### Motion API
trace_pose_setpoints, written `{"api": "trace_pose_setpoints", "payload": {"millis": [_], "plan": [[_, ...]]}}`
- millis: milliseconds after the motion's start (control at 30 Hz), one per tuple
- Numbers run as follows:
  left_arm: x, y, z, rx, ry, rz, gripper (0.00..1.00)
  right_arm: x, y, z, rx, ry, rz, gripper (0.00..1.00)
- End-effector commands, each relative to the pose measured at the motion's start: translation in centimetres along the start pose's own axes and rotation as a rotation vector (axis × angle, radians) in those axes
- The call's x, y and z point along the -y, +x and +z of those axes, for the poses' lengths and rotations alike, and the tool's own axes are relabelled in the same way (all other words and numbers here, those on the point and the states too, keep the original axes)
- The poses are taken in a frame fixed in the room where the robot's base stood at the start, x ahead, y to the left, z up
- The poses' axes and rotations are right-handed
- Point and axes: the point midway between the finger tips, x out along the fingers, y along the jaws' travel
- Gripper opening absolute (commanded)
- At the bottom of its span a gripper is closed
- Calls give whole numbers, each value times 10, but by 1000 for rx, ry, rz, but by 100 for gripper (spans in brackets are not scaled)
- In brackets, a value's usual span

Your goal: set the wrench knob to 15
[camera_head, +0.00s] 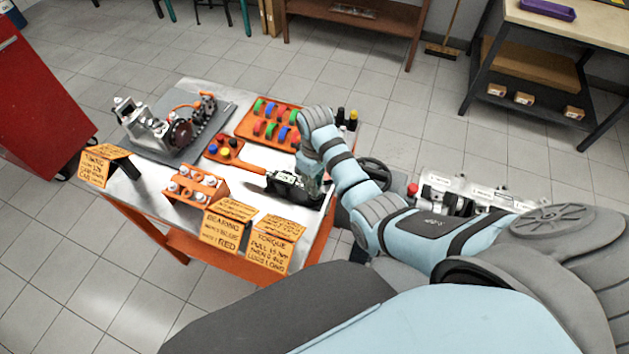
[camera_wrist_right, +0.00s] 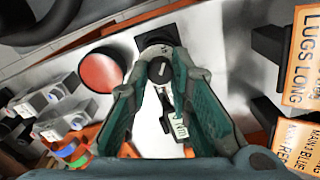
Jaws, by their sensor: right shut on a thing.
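The torque wrench has an orange handle (camera_head: 242,164) and lies at the right part of the table, beside a black block (camera_head: 285,186). In the right wrist view, a dark round knob (camera_wrist_right: 160,70) with a pale mark is between my fingertips. A small white plate (camera_wrist_right: 180,126) with "Nm" lettering shows between the fingers; its number is not clear. My right gripper (camera_head: 311,184) reaches down over the wrench's right end. It is shut on the knob, also seen in the wrist view (camera_wrist_right: 163,76). My arm hides part of the wrench. My left gripper is out of view.
Orange cards (camera_head: 268,252) stand along the near edge of the metal table (camera_head: 150,195). An engine assembly (camera_head: 165,130), a tray of coloured parts (camera_head: 245,131) and an orange rack (camera_head: 212,198) surround the wrench. Small bottles (camera_head: 352,120) stand behind my right arm.

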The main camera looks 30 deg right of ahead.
Motion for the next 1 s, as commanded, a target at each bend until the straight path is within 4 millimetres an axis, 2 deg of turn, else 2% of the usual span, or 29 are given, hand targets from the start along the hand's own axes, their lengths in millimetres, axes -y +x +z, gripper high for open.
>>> {"api": "trace_pose_setpoints", "payload": {"millis": [600,633,733,1000], "plan": [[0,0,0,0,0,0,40,0,0,0,-1,-47,0,0],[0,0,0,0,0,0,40,0,0,0,-1,-47,0,22],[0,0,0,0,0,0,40,0,0,0,-1,-47,0,38],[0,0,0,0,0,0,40,0,0,0,0,-47,0,40]]}}
